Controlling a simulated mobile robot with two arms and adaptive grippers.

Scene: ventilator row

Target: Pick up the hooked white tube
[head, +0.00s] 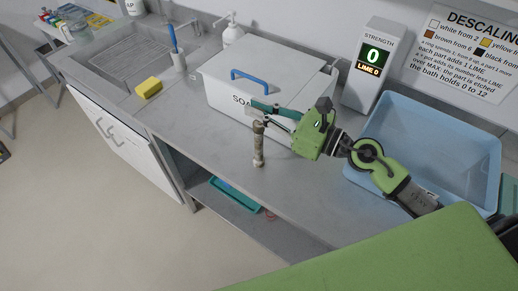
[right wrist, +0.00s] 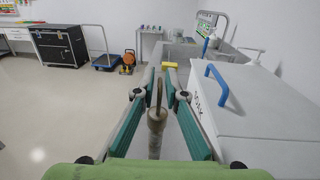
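The hooked white tube (head: 258,146) stands upright on the grey counter in front of the white SOAK box; its surface looks beige-brown and crusted. My right gripper (head: 264,114) reaches in from the right at the height of the tube's top. In the right wrist view the tube (right wrist: 156,122) stands between the two teal fingers of the right gripper (right wrist: 160,88), with a gap visible on both sides. The gripper is open, and I see no clear contact. The tube's upper part is partly hidden by the fingers in the head view. My left gripper is not in view.
The white SOAK box (head: 222,98) with a blue handle stands close behind the gripper. A yellow sponge (head: 149,88) and a sink lie left. The counter's front edge is near the tube.

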